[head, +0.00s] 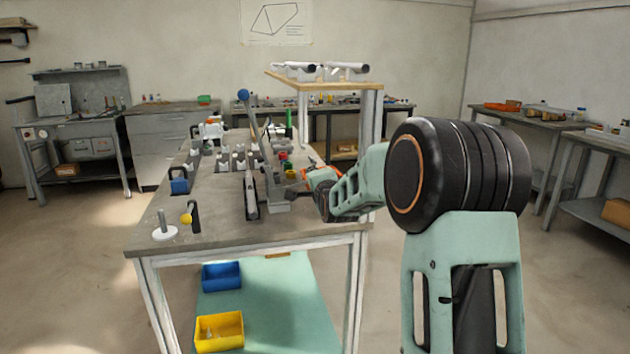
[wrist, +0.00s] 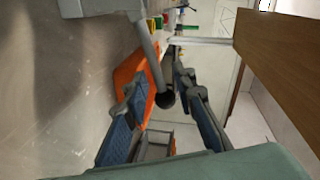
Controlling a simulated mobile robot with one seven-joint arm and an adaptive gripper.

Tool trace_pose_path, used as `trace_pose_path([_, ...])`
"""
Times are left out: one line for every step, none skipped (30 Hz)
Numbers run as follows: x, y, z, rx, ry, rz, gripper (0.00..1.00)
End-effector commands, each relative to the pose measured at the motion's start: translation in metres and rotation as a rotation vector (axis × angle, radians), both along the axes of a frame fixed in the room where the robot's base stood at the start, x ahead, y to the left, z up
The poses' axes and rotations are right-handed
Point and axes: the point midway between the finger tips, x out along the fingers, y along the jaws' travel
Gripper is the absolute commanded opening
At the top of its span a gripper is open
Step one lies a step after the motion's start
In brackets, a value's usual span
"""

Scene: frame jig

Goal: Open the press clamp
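In the wrist view a grey bar (wrist: 146,45) ends in a dark round knob (wrist: 165,98), which appears between the two fingers of my gripper (wrist: 158,106). The fingers are apart, and I see no contact with the knob. An orange body (wrist: 127,72) lies behind the bar and one finger. In the head view my gripper (head: 310,181) is at the bench's right side, with its fingers hard to make out. A tall grey lever with a blue ball (head: 243,94) leans up from the bench fixture to its left. I cannot tell which of these parts belongs to the press clamp.
The grey workbench (head: 225,236) holds small fixtures, a blue holder (head: 179,181) and a white round-based post (head: 164,231). A raised wooden shelf (head: 330,85) stands behind; a wooden board (wrist: 285,70) fills the wrist view's right. Blue (head: 221,275) and yellow (head: 219,332) bins sit below.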

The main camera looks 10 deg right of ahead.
Motion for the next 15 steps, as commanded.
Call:
trace_pose_path([-0.001, 0.000, 0.000, 0.000, 0.001, 0.001, 0.25])
trace_pose_path([-0.002, 0.001, 0.000, 0.000, 0.001, 0.001, 0.25])
trace_pose_path([-0.005, 0.001, 0.000, 0.000, 0.001, 0.001, 0.25])
trace_pose_path([-0.007, 0.001, 0.001, -0.001, 0.001, 0.001, 0.25])
trace_pose_path([-0.010, 0.001, 0.002, -0.001, 0.000, 0.001, 0.25])
trace_pose_path([-0.015, 0.001, 0.003, -0.001, 0.000, 0.000, 0.25])
trace_pose_path([-0.019, 0.001, 0.004, 0.000, 0.001, 0.001, 0.25])
trace_pose_path([-0.024, 0.002, 0.005, -0.001, 0.000, 0.000, 0.25])
trace_pose_path([-0.030, 0.002, 0.006, -0.001, 0.001, 0.000, 0.25])
trace_pose_path([-0.036, 0.002, 0.007, -0.001, 0.001, 0.000, 0.25])
trace_pose_path([-0.041, 0.002, 0.009, -0.001, 0.000, 0.000, 0.25])
trace_pose_path([-0.049, 0.003, 0.010, -0.003, -0.001, 0.001, 0.25])
trace_pose_path([-0.054, 0.003, 0.011, -0.002, -0.001, 0.000, 0.25])
trace_pose_path([-0.059, 0.003, 0.012, -0.002, -0.001, -0.001, 0.25])
trace_pose_path([-0.067, 0.002, 0.013, -0.001, 0.000, -0.002, 0.25])
